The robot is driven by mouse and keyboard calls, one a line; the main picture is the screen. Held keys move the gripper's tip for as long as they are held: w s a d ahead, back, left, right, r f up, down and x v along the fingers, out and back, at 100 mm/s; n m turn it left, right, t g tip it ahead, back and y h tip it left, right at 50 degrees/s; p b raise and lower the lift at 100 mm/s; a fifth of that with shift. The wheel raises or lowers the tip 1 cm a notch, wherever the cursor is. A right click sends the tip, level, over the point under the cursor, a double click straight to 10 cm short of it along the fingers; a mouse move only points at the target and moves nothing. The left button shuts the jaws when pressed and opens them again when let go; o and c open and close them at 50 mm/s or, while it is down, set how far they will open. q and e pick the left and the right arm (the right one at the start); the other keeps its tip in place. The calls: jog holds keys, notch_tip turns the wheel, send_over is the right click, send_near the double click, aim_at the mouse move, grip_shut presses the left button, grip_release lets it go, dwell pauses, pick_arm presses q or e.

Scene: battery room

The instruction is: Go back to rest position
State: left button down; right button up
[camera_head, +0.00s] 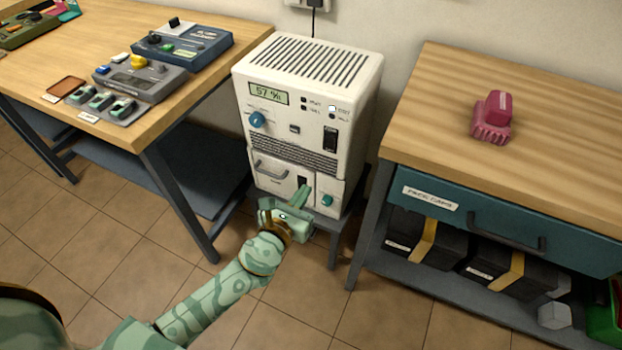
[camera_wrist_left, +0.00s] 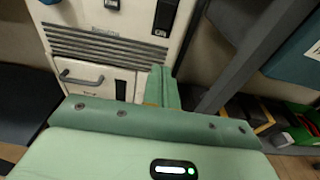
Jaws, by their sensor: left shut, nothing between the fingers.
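My left gripper (camera_head: 299,199) is in front of the lower part of a white charger cabinet (camera_head: 310,100). Its fingers are shut with nothing between them. In the left wrist view the closed fingers (camera_wrist_left: 162,85) point at the cabinet's lower front, beside a small door with a grey handle (camera_wrist_left: 82,77). Whether the fingertips touch the cabinet I cannot tell. My right gripper is not in view.
A wooden workbench (camera_head: 110,30) with control boxes (camera_head: 183,46) stands at the left. Tiled floor (camera_head: 110,255) is open in front.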

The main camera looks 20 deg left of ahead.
pick_arm(q)
jog(key=shift+s+f, duration=0.1)
jog(key=shift+s, duration=0.65)
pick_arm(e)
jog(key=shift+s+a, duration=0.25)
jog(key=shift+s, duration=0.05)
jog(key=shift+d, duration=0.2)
